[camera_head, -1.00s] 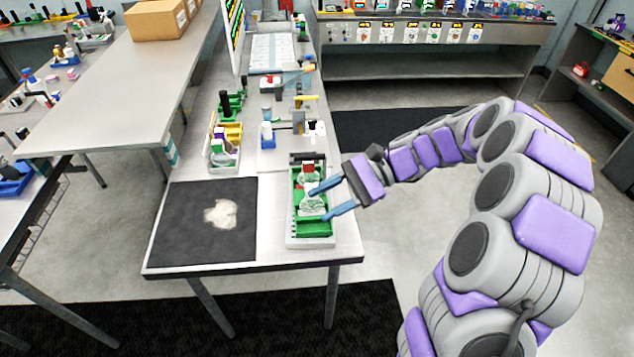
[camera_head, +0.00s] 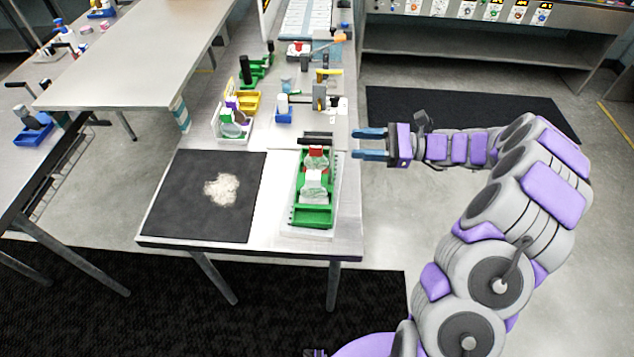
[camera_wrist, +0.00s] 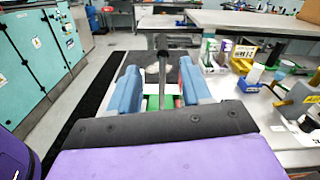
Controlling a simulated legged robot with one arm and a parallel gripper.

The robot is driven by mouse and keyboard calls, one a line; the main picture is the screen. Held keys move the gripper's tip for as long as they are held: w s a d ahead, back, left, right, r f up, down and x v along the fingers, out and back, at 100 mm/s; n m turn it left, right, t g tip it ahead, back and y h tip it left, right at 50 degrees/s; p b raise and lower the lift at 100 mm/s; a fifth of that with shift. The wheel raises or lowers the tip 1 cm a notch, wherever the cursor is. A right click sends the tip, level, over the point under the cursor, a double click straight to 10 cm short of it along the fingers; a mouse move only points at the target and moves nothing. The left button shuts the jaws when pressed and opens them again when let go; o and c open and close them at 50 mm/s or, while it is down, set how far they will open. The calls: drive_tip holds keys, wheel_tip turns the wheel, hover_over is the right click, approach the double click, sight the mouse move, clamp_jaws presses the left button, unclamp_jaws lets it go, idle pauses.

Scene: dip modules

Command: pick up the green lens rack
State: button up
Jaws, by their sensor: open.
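A green rack (camera_head: 314,216) stands near the front right corner of the metal table. It holds clear glass-like pieces and a red-topped item, and a black bar lies at its far end. My gripper (camera_head: 354,144) is open and empty, just right of the rack's far end and apart from it, with its blue fingers pointing left. In the wrist view the blue fingers (camera_wrist: 161,85) are spread. Part of the green rack (camera_wrist: 152,103) shows between them, mostly hidden by my wrist.
A black mat (camera_head: 170,205) with a pale patch lies left of the rack. Behind it are a white bin (camera_head: 231,130) with bottles, a blue holder (camera_head: 284,116) and another green rack (camera_head: 262,66).

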sight(316, 139)
drive_tip(key=a+b, duration=0.1)
drive_tip(key=a, duration=0.2)
drive_tip(key=a+b, duration=0.1)
drive_tip(key=a, duration=0.3)
drive_tip(key=w+a+b, duration=0.1)
drive_tip(key=a, duration=0.2)
drive_tip(key=shift+a+f, duration=0.25)
drive_tip(key=shift+f, duration=0.1)
drive_tip(key=shift+a, duration=0.5)
drive_tip(key=shift+d, duration=0.15)
clamp_jaws()
idle(0.4)
